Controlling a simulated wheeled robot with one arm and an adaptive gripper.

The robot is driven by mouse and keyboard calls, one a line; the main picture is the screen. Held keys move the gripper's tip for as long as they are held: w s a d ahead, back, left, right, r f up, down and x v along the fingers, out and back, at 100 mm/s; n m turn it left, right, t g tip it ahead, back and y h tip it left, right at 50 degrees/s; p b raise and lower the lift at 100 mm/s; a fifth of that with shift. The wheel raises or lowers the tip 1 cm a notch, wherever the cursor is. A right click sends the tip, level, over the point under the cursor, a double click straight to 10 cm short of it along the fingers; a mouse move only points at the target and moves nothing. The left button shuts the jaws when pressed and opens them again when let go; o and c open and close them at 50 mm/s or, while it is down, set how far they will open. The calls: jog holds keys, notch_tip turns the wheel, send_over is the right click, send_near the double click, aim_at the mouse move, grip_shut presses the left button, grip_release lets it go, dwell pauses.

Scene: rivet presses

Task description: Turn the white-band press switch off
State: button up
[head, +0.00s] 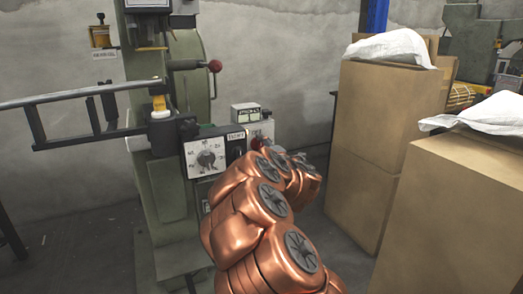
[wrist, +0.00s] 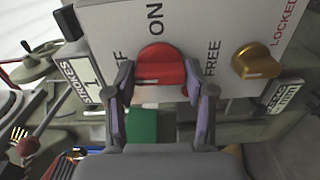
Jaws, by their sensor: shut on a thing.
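In the wrist view a red knob (wrist: 160,66) sits on a white panel (wrist: 200,22) with the words ON and, partly covered, OFF beside it. A pale mark shows on the knob's lower side; I cannot tell for sure which word it points to. My gripper (wrist: 158,75) is shut on the red knob, one finger on each side. A gold knob (wrist: 256,62) sits to the right, between FREE and LOCKED. In the head view the green press (head: 177,190) stands left of my copper arm, which hides my gripper. I cannot make out a white band for certain.
In the head view a dial box (head: 207,155) with a black switch is beside my arm. A red-ball lever (head: 215,66) and a dark rail frame (head: 85,100) stick out from the press. Tall cardboard boxes (head: 385,130) stand close on the right.

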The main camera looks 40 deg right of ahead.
jog(key=shift+w+a+n, duration=0.1)
jog(key=shift+n, duration=0.3)
jog(key=o, duration=1.2)
jog(key=shift+c, duration=0.2)
jog(key=v, duration=1.2)
